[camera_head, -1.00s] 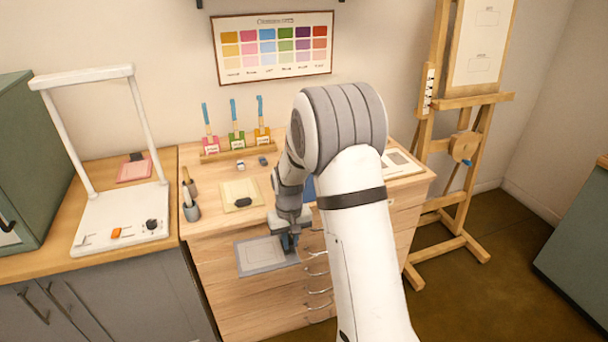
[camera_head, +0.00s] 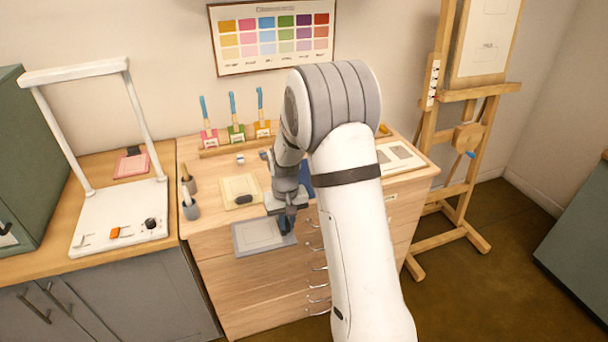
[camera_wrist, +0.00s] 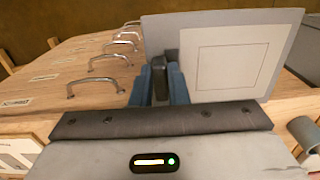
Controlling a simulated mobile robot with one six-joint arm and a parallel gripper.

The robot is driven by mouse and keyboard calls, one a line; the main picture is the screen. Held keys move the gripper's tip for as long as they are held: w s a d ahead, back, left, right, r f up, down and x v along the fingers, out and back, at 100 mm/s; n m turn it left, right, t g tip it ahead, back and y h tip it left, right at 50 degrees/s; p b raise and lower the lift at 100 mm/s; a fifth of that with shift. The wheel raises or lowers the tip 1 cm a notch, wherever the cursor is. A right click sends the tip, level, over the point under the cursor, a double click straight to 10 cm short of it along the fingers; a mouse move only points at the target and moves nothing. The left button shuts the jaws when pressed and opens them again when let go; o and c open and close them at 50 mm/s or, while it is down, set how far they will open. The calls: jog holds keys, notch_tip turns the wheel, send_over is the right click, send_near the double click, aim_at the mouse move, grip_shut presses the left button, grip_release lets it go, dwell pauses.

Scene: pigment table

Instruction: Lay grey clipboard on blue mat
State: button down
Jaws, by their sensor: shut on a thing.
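The grey clipboard (camera_head: 250,237), with a pale sheet on it, is held flat in the air by its right side in my gripper (camera_head: 286,228). In the head view it overlaps the front edge and drawer fronts of the wooden cabinet. In the wrist view, the blue fingers of my gripper (camera_wrist: 160,85) are shut on the dark clip at the edge of the clipboard (camera_wrist: 275,65). The blue mat (camera_head: 307,180) lies on the cabinet top; only a strip shows beside my arm, which hides the rest.
A cream clipboard (camera_head: 230,188) with a black clip lies on the top, left of my gripper. Brush pots (camera_head: 191,210) stand at the left edge. Pigment jars (camera_head: 236,134) stand at the back, and pale cards (camera_head: 400,158) lie right. Drawer handles (camera_wrist: 98,82) stick out in front.

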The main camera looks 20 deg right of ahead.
jog(key=s+d+r+m, duration=0.6)
jog(key=s+r+m, duration=0.1)
jog(key=r+m, duration=0.1)
jog(key=s+d+r+m, duration=0.6)
jog(key=r+m, duration=0.3)
jog(key=r, duration=0.2)
jog(key=shift+s+d+r+m, duration=0.15)
jog(key=shift+s+m, duration=0.15)
jog(key=shift+s, duration=0.15)
